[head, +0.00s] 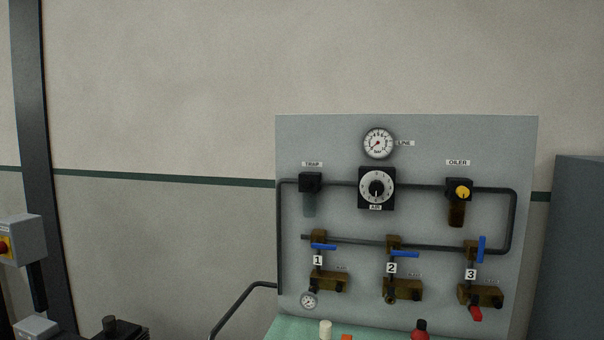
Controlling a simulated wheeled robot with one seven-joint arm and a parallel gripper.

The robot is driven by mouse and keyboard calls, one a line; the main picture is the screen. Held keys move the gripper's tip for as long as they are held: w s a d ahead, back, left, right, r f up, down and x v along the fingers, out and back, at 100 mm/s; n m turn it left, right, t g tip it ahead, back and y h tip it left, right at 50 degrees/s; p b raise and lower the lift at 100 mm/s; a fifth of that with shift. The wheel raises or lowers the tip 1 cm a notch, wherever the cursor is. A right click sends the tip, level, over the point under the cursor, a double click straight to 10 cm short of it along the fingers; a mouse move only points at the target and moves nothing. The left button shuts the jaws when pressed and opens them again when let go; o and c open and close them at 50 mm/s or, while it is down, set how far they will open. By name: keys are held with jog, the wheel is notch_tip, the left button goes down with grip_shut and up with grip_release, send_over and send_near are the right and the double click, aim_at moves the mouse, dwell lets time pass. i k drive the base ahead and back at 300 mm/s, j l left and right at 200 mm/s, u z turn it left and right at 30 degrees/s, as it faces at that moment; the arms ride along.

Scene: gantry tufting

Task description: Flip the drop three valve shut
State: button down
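The drop three valve (470,247) is the rightmost of three brass valves low on a grey panel (420,220). Its blue lever (481,249) stands upright, and a label "3" (470,274) is below it. A brass block (482,295) hangs under this drop, with a red piece (475,313) at its lower end. The drop one lever (323,247) and drop two lever (404,254) both lie roughly level, pointing right. My gripper is not in view.
A line gauge (378,143), an air dial (376,187) and an oiler (459,190) sit above the valves. A green surface (295,328) with small items is below the panel. A grey cabinet (570,250) stands right; a bent rail (240,300) is left of the panel.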

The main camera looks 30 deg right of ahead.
aim_at(478, 255)
jog(key=z, duration=2)
